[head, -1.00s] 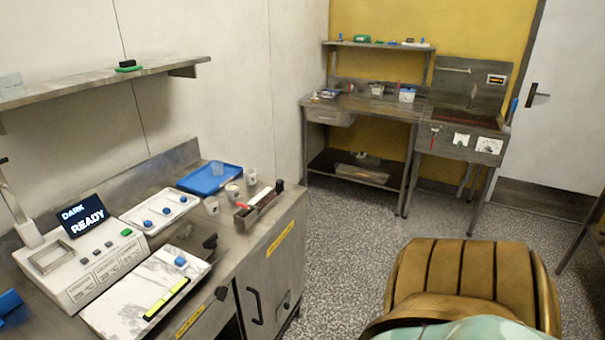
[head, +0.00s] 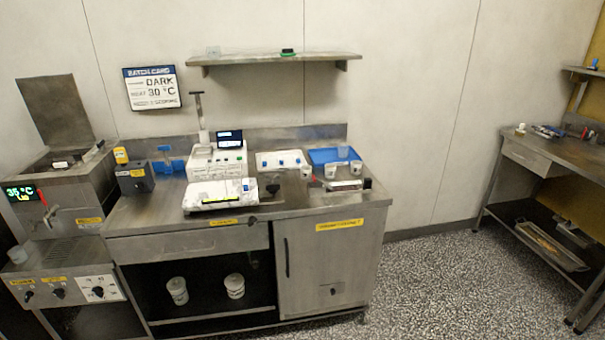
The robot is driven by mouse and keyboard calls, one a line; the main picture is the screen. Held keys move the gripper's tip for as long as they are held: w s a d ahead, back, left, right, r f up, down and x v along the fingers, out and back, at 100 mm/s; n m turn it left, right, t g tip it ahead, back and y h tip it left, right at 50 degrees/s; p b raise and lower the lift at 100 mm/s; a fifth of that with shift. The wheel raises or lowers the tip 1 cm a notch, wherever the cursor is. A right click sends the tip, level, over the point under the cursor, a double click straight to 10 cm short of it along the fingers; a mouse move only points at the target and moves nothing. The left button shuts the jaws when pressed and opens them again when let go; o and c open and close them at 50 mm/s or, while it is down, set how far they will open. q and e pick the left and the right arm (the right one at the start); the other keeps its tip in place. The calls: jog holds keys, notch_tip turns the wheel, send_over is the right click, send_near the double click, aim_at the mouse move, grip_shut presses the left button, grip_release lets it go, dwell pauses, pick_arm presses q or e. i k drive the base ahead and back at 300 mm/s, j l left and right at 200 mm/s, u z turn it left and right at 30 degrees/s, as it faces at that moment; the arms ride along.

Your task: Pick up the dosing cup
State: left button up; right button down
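Several small cups stand on the steel counter right of the middle. A clear cup (head: 343,151) stands at the blue tray (head: 320,155). White cups stand in front of the tray, one at its front left (head: 306,171), one at the middle (head: 330,171) and one at the right (head: 355,168). The frames do not make clear which of these is the dosing cup. Neither of my grippers is in view.
The steel counter (head: 190,228) also holds a white device (head: 217,162), a white pad (head: 219,195) and a white tray with blue pieces (head: 281,160). A wall shelf (head: 273,58) hangs above. Speckled floor (head: 430,275) is clear at right.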

aim_at(357, 165)
jog(key=k+l, duration=0.1)
jog(key=l, duration=0.15)
jog(key=l+u, duration=0.25)
jog(key=l, duration=0.55)
jog(key=l+u, duration=0.25)
jog(key=l, duration=0.6)
jog(key=i+j, duration=0.45)
jog(key=i, duration=0.15)
jog(key=l+z, duration=0.05)
